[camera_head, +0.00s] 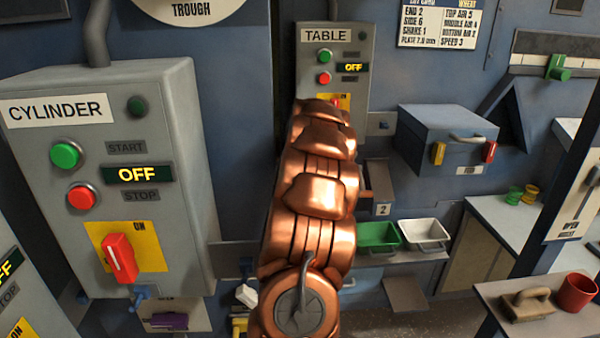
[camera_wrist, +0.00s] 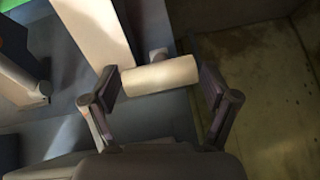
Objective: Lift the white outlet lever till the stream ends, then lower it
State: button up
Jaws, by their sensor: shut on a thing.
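The white outlet lever (camera_wrist: 160,75) shows in the wrist view as a short pale cylinder lying crosswise, slightly tilted. My gripper (camera_wrist: 160,82) has one finger at each end of it and is shut on it. In the head view my copper arm reaches away and hides the gripper and the held lever. A white block-like piece (camera_head: 246,295) shows left of my arm low in the head view; I cannot tell whether it belongs to an outlet. I cannot make out a stream in either view.
A second pale bar (camera_wrist: 22,85) and a pale panel (camera_wrist: 95,30) are left of my fingers. The cylinder box (camera_head: 105,180) stands left of my arm, the table box (camera_head: 310,55) behind it. Green (camera_head: 378,236) and white (camera_head: 425,232) trays sit right. A shelf (camera_head: 540,322) holds a brush and red cup.

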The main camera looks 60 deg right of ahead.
jog(key=shift+d+r, duration=0.25)
jog(key=shift+r, duration=0.1)
dwell(0.4)
jog(key=o, duration=1.5)
jog(key=shift+f, duration=0.1)
jog(key=shift+a, duration=0.1)
jog(key=v, duration=1.2)
jog(key=shift+f, duration=0.1)
